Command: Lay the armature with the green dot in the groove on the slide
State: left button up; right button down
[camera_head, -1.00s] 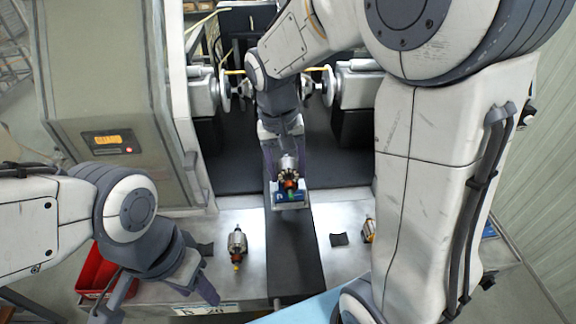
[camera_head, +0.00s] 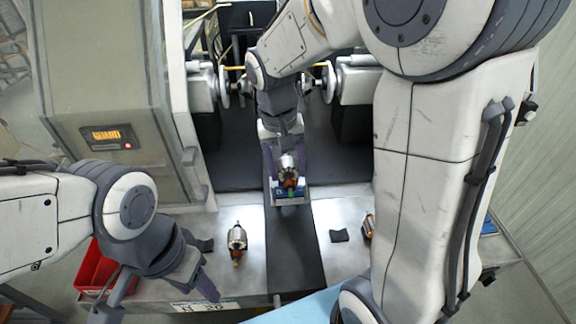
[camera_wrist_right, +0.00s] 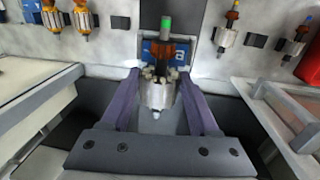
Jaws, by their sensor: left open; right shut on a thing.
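The armature with the green dot (camera_head: 287,165) is between the fingers of my right gripper (camera_wrist_right: 160,92), which is shut on its steel body. Its green end (camera_wrist_right: 166,25) points toward the front of the bench. The armature is over the slide's grey block with the blue label (camera_wrist_right: 150,50). I cannot tell whether it touches the groove, which is hidden beneath it. My left gripper (camera_head: 158,298) is open and empty at the front left, above the bench edge.
Another armature, with a yellow-orange end (camera_head: 237,243), lies on the bench left of the dark track (camera_head: 293,255). Copper-wound armatures (camera_wrist_right: 70,20) are on the other side, partly hidden by my right arm in the head view. A red bin (camera_head: 95,270) stands at the left.

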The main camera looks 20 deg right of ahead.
jog(key=shift+c, duration=0.3)
grip_release()
jog(key=r, duration=0.3)
jog(key=r+b, duration=0.1)
jog(key=r, duration=0.2)
jog(key=a+r, duration=0.1)
jog(key=r, duration=0.2)
jog(key=shift+w+b, duration=0.15)
jog(key=shift+b, duration=0.25)
jog(key=shift+r, duration=0.75)
